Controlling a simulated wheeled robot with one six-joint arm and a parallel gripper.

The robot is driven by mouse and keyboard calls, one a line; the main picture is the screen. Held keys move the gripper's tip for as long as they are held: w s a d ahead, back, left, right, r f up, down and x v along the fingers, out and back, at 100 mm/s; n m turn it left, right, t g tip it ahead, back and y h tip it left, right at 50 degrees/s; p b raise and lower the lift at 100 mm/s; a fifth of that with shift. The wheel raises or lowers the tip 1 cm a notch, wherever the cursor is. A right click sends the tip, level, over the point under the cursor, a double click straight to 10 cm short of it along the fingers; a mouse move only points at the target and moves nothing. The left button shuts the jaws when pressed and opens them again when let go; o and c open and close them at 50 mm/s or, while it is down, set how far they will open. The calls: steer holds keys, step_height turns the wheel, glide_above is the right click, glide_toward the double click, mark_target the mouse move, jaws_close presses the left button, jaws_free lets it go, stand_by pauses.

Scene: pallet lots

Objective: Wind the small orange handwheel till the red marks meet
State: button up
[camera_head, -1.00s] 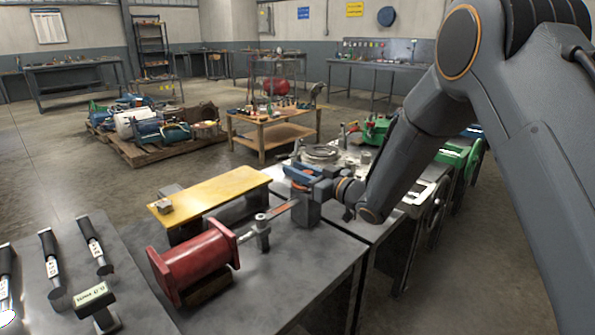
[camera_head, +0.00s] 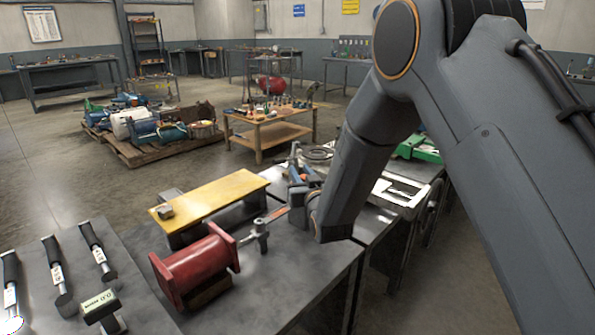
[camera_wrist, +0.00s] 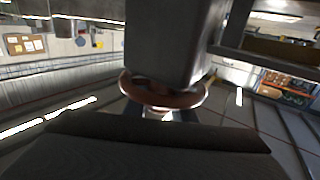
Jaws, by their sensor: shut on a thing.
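The small handwheel (camera_wrist: 188,99) shows in the wrist view as a copper-orange ring under a grey metal block (camera_wrist: 165,45). My gripper (camera_wrist: 160,113) is shut on its near rim; dark finger edges show on either side, and the dark gripper body fills the bottom of that view. In the head view my arm reaches down to the far right part of the near bench, and my wrist hides the handwheel and fingertips. I cannot make out the red marks in either view.
On the near bench (camera_head: 300,282) are a red flanged cylinder (camera_head: 195,268), a yellow plate on supports (camera_head: 212,198) and a small metal post fitting (camera_head: 262,236). Hammers and a labelled block (camera_head: 100,306) lie on the left bench. A loaded pallet (camera_head: 150,157) stands behind on open floor.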

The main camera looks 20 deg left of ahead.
steer(key=m+t+h+p, duration=0.1)
steer(key=m+h, duration=0.1)
steer(key=h, duration=0.1)
steer(key=d+m+t+h+p, duration=0.1)
steer(key=m+h, duration=0.1)
steer(key=h, duration=0.1)
steer(key=shift+w+m+t+h, duration=0.2)
steer(key=shift+m+t+h, duration=0.1)
steer(key=shift+t, duration=0.1)
steer(key=shift+w+d+m+h+p, duration=0.1)
steer(key=shift+d+m+h+p, duration=0.2)
steer(key=shift+m+h, duration=0.7)
steer(key=shift+s+d+m+h+p, duration=0.1)
steer(key=shift+d+m+h+p, duration=0.35)
steer(key=shift+h, duration=0.95)
steer(key=shift+w+d+m+h+p, duration=0.1)
steer(key=shift+d+m+h, duration=0.05)
steer(key=shift+m+h, duration=0.9)
steer(key=shift+h, duration=0.35)
steer(key=o, duration=1.1)
steer(key=shift+c, duration=0.2)
steer(key=shift+r, duration=0.15)
step_height(320, 180, up, 10)
steer(key=shift+p, duration=0.3)
